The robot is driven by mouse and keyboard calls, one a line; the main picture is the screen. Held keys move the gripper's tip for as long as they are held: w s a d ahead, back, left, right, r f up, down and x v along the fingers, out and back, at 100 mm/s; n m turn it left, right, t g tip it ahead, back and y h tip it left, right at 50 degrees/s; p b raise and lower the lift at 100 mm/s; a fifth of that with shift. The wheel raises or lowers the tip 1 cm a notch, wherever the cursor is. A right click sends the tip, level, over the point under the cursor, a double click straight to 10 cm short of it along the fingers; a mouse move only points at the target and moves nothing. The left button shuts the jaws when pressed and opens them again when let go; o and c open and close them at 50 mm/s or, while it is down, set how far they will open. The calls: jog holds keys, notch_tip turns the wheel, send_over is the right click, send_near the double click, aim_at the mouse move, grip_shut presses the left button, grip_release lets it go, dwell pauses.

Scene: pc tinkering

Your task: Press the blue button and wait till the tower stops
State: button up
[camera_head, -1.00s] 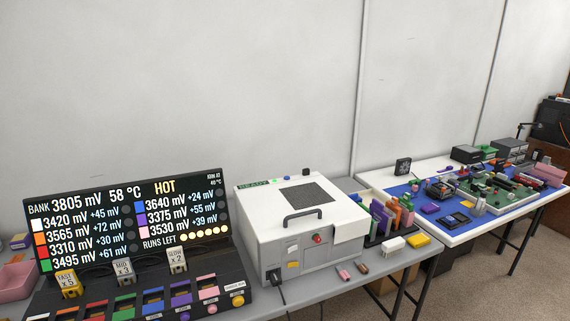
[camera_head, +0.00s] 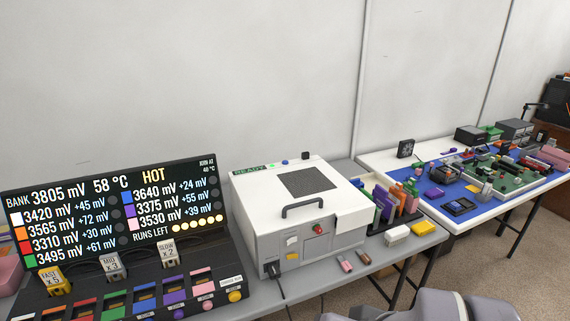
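A small blue button (camera_head: 285,162) sits on the back top edge of the white box (camera_head: 262,212), right of a green indicator and a display reading READY (camera_head: 249,168). The box has a dark grille and a handle on its lid, which looks closed. Small coloured buttons also line the front of the black console, partly cut off by the lower edge. I cannot tell which thing is the tower. Grey links of my arm show at the bottom right; my gripper is out of view.
The black console's display (camera_head: 115,205) reads 58 °C and HOT. A black rack with coloured modules (camera_head: 394,202), a white block (camera_head: 397,235) and a yellow block (camera_head: 423,229) stand right of the box. A blue mat (camera_head: 472,212) with electronics lies on the right table.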

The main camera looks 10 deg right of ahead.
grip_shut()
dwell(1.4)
